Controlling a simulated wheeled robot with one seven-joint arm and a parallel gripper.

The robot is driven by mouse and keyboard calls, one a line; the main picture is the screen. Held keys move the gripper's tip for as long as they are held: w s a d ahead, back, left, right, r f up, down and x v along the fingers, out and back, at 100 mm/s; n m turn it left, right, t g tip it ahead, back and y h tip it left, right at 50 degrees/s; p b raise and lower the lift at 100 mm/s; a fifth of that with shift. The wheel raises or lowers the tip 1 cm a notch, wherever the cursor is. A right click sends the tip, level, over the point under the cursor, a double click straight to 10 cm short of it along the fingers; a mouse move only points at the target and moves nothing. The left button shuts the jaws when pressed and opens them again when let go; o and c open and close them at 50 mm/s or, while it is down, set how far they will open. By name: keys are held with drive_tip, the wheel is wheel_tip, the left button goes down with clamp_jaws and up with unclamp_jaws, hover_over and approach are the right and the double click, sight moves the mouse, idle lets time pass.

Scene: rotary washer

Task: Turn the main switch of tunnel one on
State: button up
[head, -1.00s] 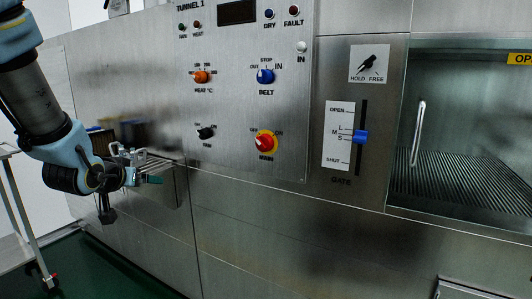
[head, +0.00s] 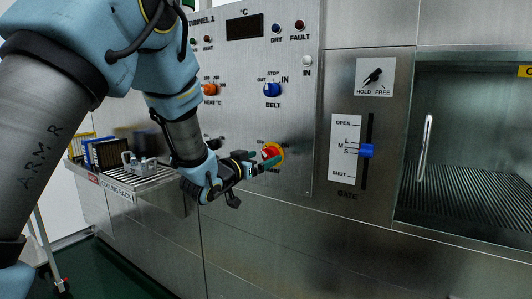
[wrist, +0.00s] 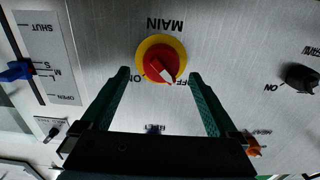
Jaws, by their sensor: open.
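The main switch is a red rotary knob with a white pointer on a yellow ring, low on the tunnel 1 panel (head: 300,130). In the wrist view the main switch (wrist: 161,62) sits above the gap between my fingertips, under an upside-down MAIN label, with its pointer towards the OFF mark. In the head view the main switch (head: 273,153) is partly covered by a finger. My gripper (head: 262,162) is at the panel beside the knob. In the wrist view my gripper (wrist: 160,75) is open, its two green fingers apart and empty; contact with the knob cannot be told.
The orange heat knob (head: 210,89) and blue belt knob (head: 272,90) sit above. A gate lever (head: 366,151) and hold/free switch (head: 373,77) are to the right. A cooling rack (head: 125,180) holding items stands left of my gripper.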

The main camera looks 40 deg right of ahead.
sight(270, 156)
drive_tip(key=shift+x, duration=1.2)
drive_tip(key=c, duration=1.4)
drive_tip(key=shift+o, duration=0.2)
